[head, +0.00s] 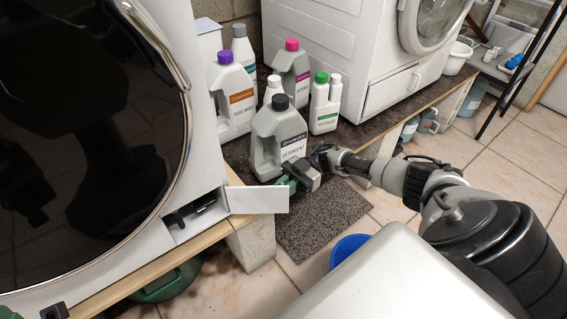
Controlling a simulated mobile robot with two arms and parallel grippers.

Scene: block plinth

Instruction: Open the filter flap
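The filter flap (258,199) is a white rectangular panel at the lower right corner of the left machine. It stands swung out to the right, open. The filter recess (195,213) behind it is exposed, with dark parts inside. My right gripper (291,184) is just right of the flap's free edge, in front of the grey detergent bottle. Only the tips of my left gripper (32,313) show at the bottom left edge, apart and far from the flap.
The left machine (205,160) and a white machine (345,45) stand on a plinth. Several bottles, including the grey detergent bottle (268,145), crowd between them. A speckled mat (325,222) and a blue bucket (347,248) are on the tiled floor. A green container (165,288) sits under the plinth.

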